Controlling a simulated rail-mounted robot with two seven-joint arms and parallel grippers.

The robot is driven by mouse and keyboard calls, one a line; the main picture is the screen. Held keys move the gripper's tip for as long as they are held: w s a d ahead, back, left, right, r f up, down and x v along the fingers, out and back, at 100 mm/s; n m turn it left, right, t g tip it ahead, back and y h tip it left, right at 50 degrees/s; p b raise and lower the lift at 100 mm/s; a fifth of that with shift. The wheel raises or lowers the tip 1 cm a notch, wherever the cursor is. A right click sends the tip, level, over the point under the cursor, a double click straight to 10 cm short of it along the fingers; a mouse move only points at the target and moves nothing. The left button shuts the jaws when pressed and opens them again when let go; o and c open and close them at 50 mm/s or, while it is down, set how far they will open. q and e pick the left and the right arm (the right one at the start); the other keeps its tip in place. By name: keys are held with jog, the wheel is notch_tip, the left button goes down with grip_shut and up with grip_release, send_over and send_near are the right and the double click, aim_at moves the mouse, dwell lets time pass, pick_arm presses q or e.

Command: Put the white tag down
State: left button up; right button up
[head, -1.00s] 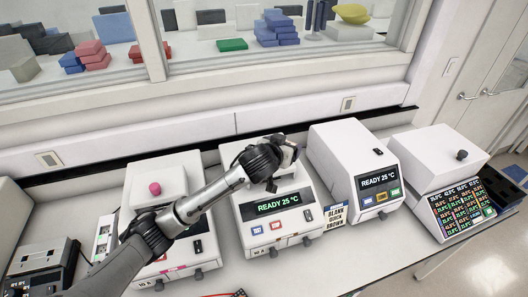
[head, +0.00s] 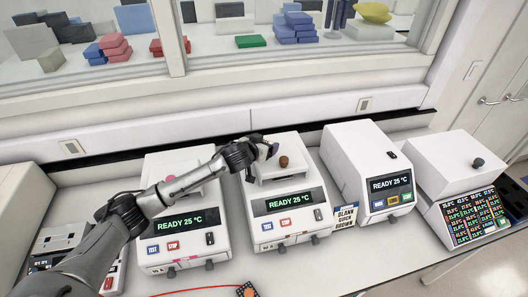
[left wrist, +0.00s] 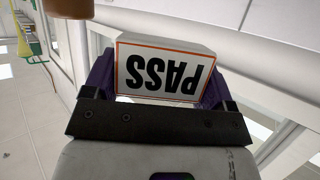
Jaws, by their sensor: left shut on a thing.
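The white tag (left wrist: 166,72) has an orange border and the word PASS, upside down in the left wrist view. My left gripper (left wrist: 160,88) is shut on it, with a purple finger on each side. In the head view my left gripper (head: 270,149) is at the back left of the middle thermal cycler's lid, beside its brown knob (head: 284,161). The tag is too small to make out clearly there. My right gripper is not in view.
The middle cycler (head: 289,226) reads READY 25 °C. Another cycler (head: 185,242) stands left, partly behind my arm. A white block cycler (head: 365,160) and a multi-screen unit (head: 449,163) stand right. A BLANK QUICK BROWN card (head: 346,216) lies between machines. A window is behind.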

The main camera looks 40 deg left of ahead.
pick_arm(q)
notch_tip(320, 180, down, 3)
jog(key=shift+p, duration=0.3)
jog(key=shift+f, duration=0.45)
jog(key=o, duration=0.6)
jog(key=shift+f, duration=0.15)
jog(key=shift+o, duration=0.2)
